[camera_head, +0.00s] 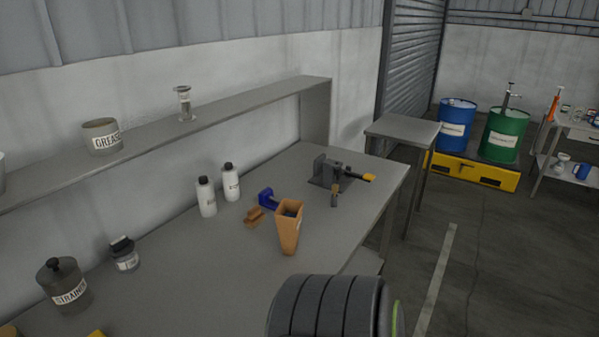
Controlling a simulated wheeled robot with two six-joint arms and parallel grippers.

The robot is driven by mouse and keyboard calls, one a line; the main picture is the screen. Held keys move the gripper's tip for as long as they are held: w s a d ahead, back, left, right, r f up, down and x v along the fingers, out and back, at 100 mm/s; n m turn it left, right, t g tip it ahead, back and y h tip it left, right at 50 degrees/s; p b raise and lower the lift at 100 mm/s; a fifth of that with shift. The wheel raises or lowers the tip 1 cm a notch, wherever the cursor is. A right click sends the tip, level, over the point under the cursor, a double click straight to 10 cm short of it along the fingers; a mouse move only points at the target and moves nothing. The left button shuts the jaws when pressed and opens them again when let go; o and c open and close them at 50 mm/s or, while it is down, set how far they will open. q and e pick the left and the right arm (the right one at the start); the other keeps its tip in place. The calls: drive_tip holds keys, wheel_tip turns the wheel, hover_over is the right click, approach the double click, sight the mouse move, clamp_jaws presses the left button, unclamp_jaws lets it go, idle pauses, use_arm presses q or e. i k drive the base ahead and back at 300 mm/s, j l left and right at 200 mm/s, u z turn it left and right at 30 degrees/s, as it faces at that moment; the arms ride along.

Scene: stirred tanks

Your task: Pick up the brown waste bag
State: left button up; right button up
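The brown waste bag (288,236) stands upright on the grey workbench, right of the middle of its top. It is open at the top and narrows downward, with a dark inside and a small pale mark on its right side. Its contents cannot be made out. Neither of my grippers shows in this view, and nothing is touching the bag from above.
Close by on the workbench (225,270) are a blue clamp-like item (267,198), a small brown block (254,216), two white bottles (206,197) and a vise-like tool (328,170). A dark ribbed cylinder (325,306) fills the near edge. Bare bench lies left of the bag.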

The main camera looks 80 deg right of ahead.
sight(288, 228)
drive_tip(key=z, duration=2.35)
drive_tip(key=u, duration=0.25)
drive_tip(key=i+l+u, duration=0.15)
drive_tip(key=l+u, duration=0.25)
drive_tip(key=i+l+u, duration=0.1)
drive_tip(key=l+u, duration=0.7)
drive_tip(key=i+l, duration=0.05)
